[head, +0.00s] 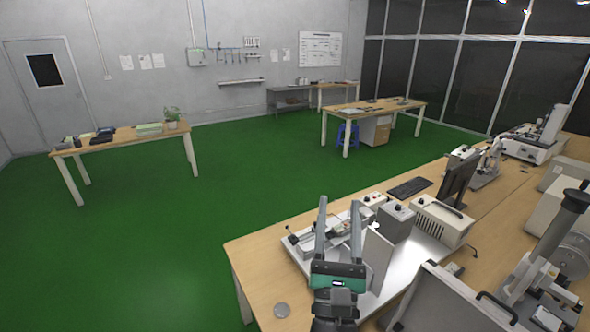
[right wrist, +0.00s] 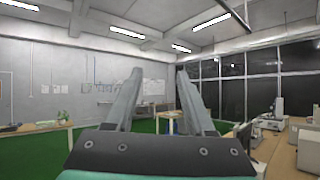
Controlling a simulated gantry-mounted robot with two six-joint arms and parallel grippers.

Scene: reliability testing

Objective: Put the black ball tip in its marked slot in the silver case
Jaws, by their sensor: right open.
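My right gripper (head: 339,202) is open and empty, raised over the front left part of the near workbench, fingers pointing up and away in the head view. In the right wrist view its two fingers (right wrist: 159,72) stand apart with nothing between them, facing the far wall and ceiling. A silver-grey case (head: 448,302) with a raised lid and a black handle stands at the bottom of the head view, right of the gripper. The inside of the case and its slots are hidden. I cannot make out the black ball tip. My left gripper is not in view.
The near workbench (head: 252,262) holds a test rig (head: 305,245) behind the gripper, grey boxes (head: 397,222), a vented unit (head: 441,222) and a monitor (head: 459,178). The bench's front left corner is mostly clear.

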